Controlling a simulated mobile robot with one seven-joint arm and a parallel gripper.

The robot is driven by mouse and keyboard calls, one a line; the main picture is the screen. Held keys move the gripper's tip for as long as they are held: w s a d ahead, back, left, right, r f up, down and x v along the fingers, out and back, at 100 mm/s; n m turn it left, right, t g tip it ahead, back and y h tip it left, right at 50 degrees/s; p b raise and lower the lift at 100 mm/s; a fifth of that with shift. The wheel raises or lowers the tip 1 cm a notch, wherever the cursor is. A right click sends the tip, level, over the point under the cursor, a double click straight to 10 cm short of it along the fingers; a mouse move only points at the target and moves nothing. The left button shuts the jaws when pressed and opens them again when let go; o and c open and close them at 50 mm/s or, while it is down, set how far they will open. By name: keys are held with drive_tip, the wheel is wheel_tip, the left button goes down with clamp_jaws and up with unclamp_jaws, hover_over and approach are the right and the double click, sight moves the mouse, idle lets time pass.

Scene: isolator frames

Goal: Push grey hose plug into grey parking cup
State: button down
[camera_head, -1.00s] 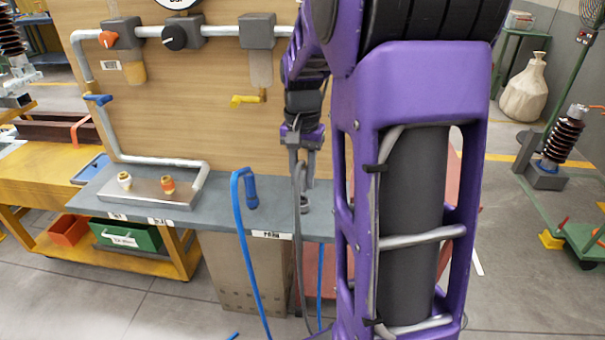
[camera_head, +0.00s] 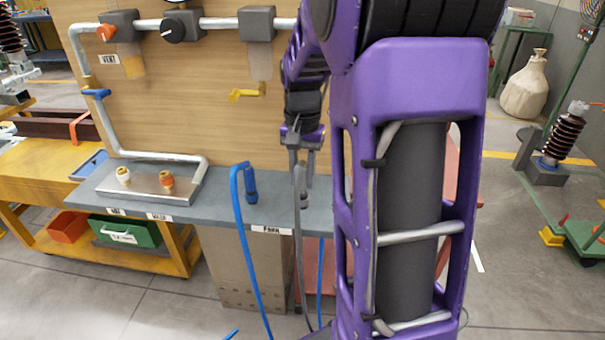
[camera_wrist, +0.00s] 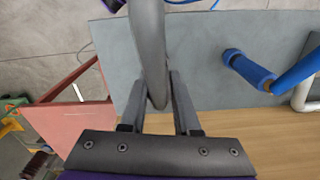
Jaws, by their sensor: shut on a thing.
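My gripper (camera_head: 302,165) is shut on the grey hose plug, above the front right part of the grey-blue bench. The grey hose (camera_head: 298,215) arches up at the gripper and hangs down past the bench's front edge. In the wrist view the hose (camera_wrist: 149,45) passes in front of the two fingers (camera_wrist: 157,95) and hides the plug between them. The grey parking cup is below the gripper in the head view, mostly hidden by the hose and fingers. I cannot tell how far the plug sits in it.
A blue hose plug (camera_head: 250,183) stands on the bench (camera_head: 215,205) to the left; it also shows in the wrist view (camera_wrist: 255,72). A wooden panel (camera_head: 190,100) with pipes and valves rises behind. A metal block (camera_head: 145,186) with two fittings is further left.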

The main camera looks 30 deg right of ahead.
drive_tip(key=shift+f+b, duration=0.35)
drive_tip(key=shift+f, duration=0.35)
drive_tip(key=c, duration=0.6)
unclamp_jaws()
drive_tip(key=shift+o, duration=0.2)
wheel_tip(320, 180, up, 18)
drive_tip(key=p, duration=0.4)
drive_tip(key=shift+f, duration=0.25)
